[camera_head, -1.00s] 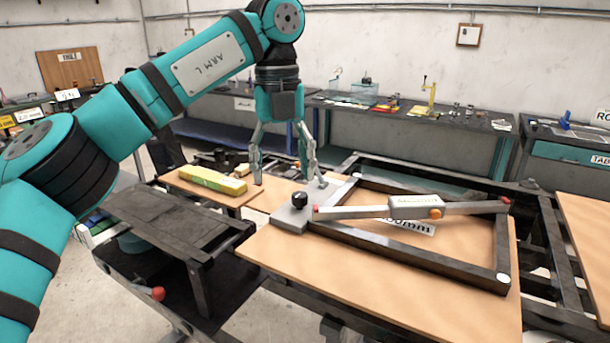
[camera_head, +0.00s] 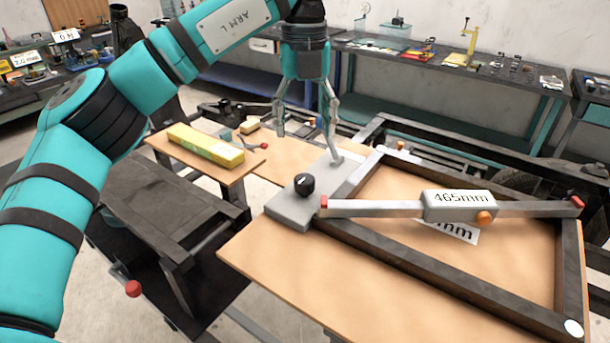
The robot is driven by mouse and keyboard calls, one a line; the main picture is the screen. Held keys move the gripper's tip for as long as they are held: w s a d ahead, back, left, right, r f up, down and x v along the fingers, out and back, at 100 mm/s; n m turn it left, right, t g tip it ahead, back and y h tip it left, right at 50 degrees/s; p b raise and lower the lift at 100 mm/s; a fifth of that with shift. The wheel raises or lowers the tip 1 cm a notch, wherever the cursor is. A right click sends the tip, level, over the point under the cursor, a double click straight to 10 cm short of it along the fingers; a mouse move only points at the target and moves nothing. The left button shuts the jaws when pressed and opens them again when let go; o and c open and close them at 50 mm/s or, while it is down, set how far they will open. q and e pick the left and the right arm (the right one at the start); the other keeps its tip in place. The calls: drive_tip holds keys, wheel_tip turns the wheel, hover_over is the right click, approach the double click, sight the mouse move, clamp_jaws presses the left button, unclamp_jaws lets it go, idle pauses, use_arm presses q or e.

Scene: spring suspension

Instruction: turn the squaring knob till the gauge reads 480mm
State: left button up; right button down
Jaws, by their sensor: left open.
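The squaring knob (camera_head: 304,184) is a black round knob with a white mark, on a grey block (camera_head: 290,213) at the left corner of a dark rectangular frame (camera_head: 420,257). The gauge (camera_head: 459,206) is a pale box on a silver bar with red ends and an orange button. It reads 465mm. My left gripper (camera_head: 306,146) hangs with its fingers pointing down, open and empty. In the picture its fingertips are above the knob, with one finger near the back edge of the grey block; it is apart from the knob. My right gripper is not in view.
A label card (camera_head: 452,231) under the gauge is partly hidden. A yellow box (camera_head: 205,145) lies on a wooden board at the left, with a red-handled tool (camera_head: 250,142) behind it. A red ball-ended handle (camera_head: 133,289) stands low at left. Wooden table (camera_head: 300,275) is bare in front of the frame.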

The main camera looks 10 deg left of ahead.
sight(305, 178)
use_arm(q)
drive_tip(key=f, duration=0.3)
drive_tip(key=f+p, duration=0.1)
drive_tip(key=f, duration=0.3)
drive_tip(key=shift+w+f, duration=0.2)
drive_tip(key=shift+f, duration=0.1)
wheel_tip(305, 178, down, 2)
drive_tip(key=shift+f+p, duration=0.25)
drive_tip(key=shift+p, duration=0.1)
drive_tip(key=shift+f, duration=0.75)
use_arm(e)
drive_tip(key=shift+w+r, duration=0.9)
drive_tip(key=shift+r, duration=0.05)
use_arm(q)
drive_tip(key=shift+c, duration=0.5)
drive_tip(key=c, duration=1.1)
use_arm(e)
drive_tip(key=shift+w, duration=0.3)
use_arm(q)
drive_tip(key=shift+m, duration=0.4)
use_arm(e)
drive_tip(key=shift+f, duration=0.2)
